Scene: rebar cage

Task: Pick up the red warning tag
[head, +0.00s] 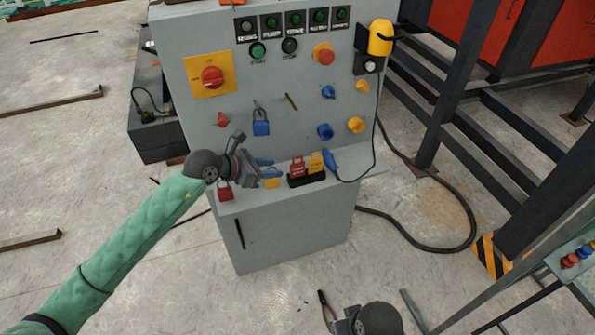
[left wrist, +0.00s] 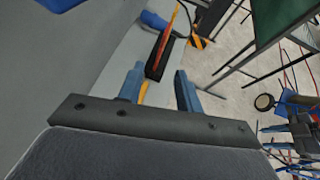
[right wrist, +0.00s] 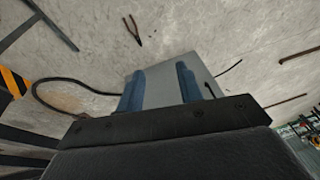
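The red warning tag (head: 297,168) stands in a small black holder (head: 307,181) on the cabinet's ledge, left of a yellow tag (head: 316,161). In the left wrist view the tags show nearly edge-on as a thin red-orange strip (left wrist: 166,40) above the holder (left wrist: 158,68). My left gripper (head: 269,168) is just left of the holder, fingers pointing toward it. Its fingers are apart and empty in the left wrist view (left wrist: 159,82). My right gripper (right wrist: 160,88) is open and empty, low in front of the cabinet; its fingers are hard to make out in the head view.
A red padlock (head: 225,192) and a small yellow item (head: 272,184) lie on the ledge by my left gripper. A blue connector (head: 330,160) with a black cable is right of the holder. The panel above carries knobs and a blue padlock (head: 261,126). Pliers (right wrist: 133,30) lie on the floor.

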